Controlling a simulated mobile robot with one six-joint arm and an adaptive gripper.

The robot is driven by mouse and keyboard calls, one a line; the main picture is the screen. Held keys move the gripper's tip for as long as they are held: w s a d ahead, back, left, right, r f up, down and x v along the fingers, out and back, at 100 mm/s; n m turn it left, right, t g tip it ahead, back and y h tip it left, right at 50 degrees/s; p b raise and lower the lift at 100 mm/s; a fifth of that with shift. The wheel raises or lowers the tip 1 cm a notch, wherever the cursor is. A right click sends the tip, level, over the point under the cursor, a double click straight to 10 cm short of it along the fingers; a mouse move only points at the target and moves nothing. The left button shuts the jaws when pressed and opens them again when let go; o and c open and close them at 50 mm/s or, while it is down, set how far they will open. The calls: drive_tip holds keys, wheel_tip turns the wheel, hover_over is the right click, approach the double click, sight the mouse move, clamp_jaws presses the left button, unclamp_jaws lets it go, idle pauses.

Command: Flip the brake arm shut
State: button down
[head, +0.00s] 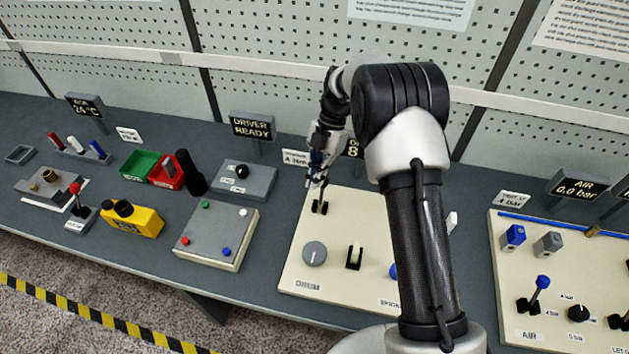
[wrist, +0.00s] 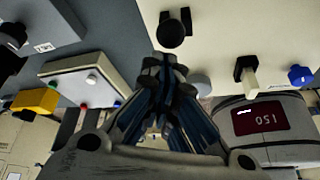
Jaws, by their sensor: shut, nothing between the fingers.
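On the cream panel (head: 300,270) a black forked bracket (head: 320,207) stands at the far left; in the wrist view it shows with a dark round end (wrist: 173,30). A second black bracket (head: 354,258) stands nearer the front; in the wrist view a pale bar (wrist: 245,78) rises from it. No readable label shows which of these is the brake arm. My gripper (head: 318,184) is shut and empty, just above the far bracket in the head view. It also shows shut in the wrist view (wrist: 168,60). Contact with the bracket cannot be told.
A grey knob (head: 314,253) and a partly hidden blue knob (head: 393,270) share the panel. A button box (head: 217,233) stands to its left, the air panel (head: 550,265) to its right. Display signs (head: 251,126) stand behind. My arm hides the panel's right side.

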drive_tip(key=shift+w+d+f, duration=0.15)
drive_tip(key=shift+w+d, duration=0.1)
drive_tip(key=shift+w, duration=0.5)
drive_tip(key=shift+w+d, duration=0.1)
drive_tip(key=shift+w, duration=0.05)
wheel_tip(320, 180, up, 3)
drive_tip(key=s+a+p, duration=0.1)
drive_tip(key=s+a, duration=0.1)
drive_tip(key=w+d+r+p, duration=0.2)
drive_tip(key=w+r, duration=0.3)
drive_tip(key=w, duration=0.1)
drive_tip(key=shift+d+r+p, duration=0.15)
drive_tip(key=shift+d+p, duration=0.15)
idle(0.6)
